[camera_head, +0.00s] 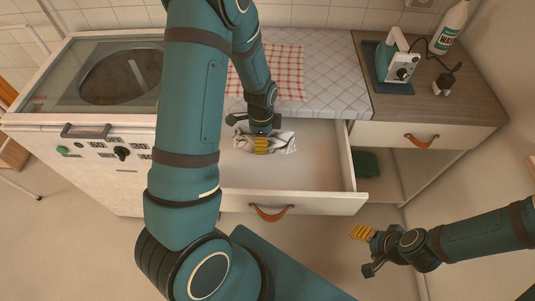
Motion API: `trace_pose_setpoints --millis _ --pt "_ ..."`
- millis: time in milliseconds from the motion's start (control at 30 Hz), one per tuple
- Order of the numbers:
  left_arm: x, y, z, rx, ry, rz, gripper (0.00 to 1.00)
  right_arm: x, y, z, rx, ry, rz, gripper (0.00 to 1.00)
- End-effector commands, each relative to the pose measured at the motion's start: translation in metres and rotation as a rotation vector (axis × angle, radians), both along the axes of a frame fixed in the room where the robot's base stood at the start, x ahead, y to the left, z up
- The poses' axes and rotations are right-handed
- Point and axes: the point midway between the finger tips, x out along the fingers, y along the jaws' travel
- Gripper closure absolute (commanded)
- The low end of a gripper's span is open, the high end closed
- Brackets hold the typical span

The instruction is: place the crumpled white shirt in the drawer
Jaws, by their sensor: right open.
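The crumpled white shirt (282,139) with dark marks lies in a small heap inside the open drawer (315,204), towards its back. My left gripper (261,145) points down at the shirt, with its orange finger pad against or just over the cloth. Cloth shows on both sides of the pad; whether the fingers are closed on it is hidden. The drawer is pulled out, with a brown leather pull (271,213) on its front. My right gripper (366,249) is open and empty, in front of the cabinet at the lower right.
A worktop with a red checked cloth (286,72) is above the drawer. At the right stand a teal iron-like device (398,62) and a white bottle (449,27). A closed drawer (385,136) and an open shelf are below them. A washing machine (95,145) stands left.

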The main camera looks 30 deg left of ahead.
Motion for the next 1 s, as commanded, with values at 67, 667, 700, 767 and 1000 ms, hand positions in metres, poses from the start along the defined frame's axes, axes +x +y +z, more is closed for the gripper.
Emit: trace_pose_setpoints --millis 67,667,700,767,1000 --pt "-0.001 0.0 -0.018 0.0 0.004 -0.001 0.8 -0.001 0.0 -0.005 0.0 0.002 0.002 0.35" --pt "0.0 0.0 -0.079 0.0 0.0 0.001 0.8 -0.004 0.001 -0.018 0.002 0.009 0.008 0.35" --pt "0.0 0.0 -0.079 0.001 -0.001 0.001 0.8 -0.004 0.001 -0.017 0.002 0.009 0.008 0.35" --pt "0.0 0.0 -0.078 0.0 -0.001 0.001 0.8 -0.004 0.001 -0.017 0.002 0.009 0.008 0.35" --pt "0.0 -0.001 -0.082 0.0 0.0 0.001 0.8 -0.003 0.001 -0.02 0.002 0.007 0.007 0.35"
